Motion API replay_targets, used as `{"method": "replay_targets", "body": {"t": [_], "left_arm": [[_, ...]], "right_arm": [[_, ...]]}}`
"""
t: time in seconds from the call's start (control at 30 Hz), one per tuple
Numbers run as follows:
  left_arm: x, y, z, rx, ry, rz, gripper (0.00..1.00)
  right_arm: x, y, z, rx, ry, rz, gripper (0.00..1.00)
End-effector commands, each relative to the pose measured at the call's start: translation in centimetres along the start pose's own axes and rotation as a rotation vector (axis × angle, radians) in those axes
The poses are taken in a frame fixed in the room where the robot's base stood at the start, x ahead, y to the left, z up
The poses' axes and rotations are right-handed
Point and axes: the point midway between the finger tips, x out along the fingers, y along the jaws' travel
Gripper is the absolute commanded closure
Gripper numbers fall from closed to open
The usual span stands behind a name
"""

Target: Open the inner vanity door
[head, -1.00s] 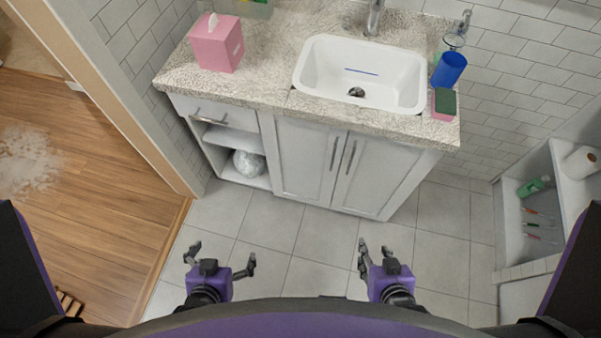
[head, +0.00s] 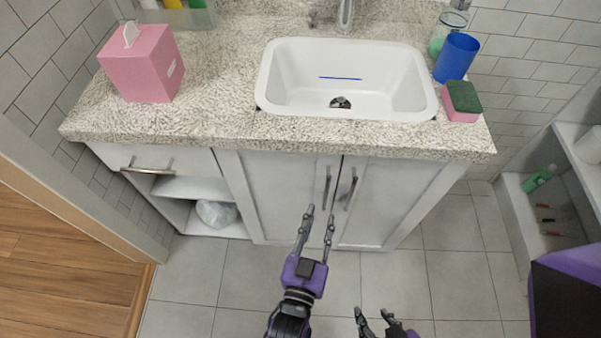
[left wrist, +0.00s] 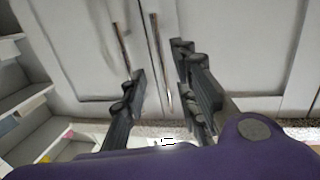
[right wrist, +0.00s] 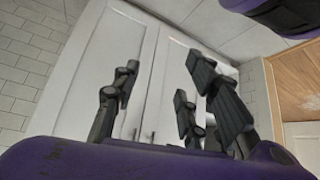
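The white vanity has two closed doors, a left door (head: 275,195) beside the open shelves and a right door (head: 390,205). Each has a vertical metal handle by the centre seam: the left handle (head: 327,187) and the right handle (head: 350,188). My left gripper (head: 319,211) is open and empty, just in front of the handles' lower ends. In the left wrist view the left handle (left wrist: 122,46) and right handle (left wrist: 157,58) lie ahead of the open fingers; contact cannot be told. My right gripper (head: 372,314) is open and empty, lower and further back.
The countertop (head: 220,90) overhangs the doors and carries a sink (head: 345,105), pink tissue box (head: 142,70), blue cup (head: 456,57) and sponge (head: 462,97). A low shelf unit (head: 515,215) stands right. The tiled floor (head: 445,275) before the vanity is clear.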

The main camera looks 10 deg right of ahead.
Motion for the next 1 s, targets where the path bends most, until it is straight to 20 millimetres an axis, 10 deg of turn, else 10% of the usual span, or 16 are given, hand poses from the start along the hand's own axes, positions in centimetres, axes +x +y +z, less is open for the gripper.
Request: {"method": "replay_targets", "body": {"t": [0.6,1.0], "left_arm": [[6.7,-0.3,-1.9,0.029,0.06,-0.011,0.72],[7.6,-0.4,-1.9,0.029,0.057,-0.011,0.72]], "right_arm": [[-0.7,0.3,1.4,-0.012,-0.028,0.002,0.6],[-0.7,0.2,1.1,-0.01,-0.024,0.001,0.6]]}}
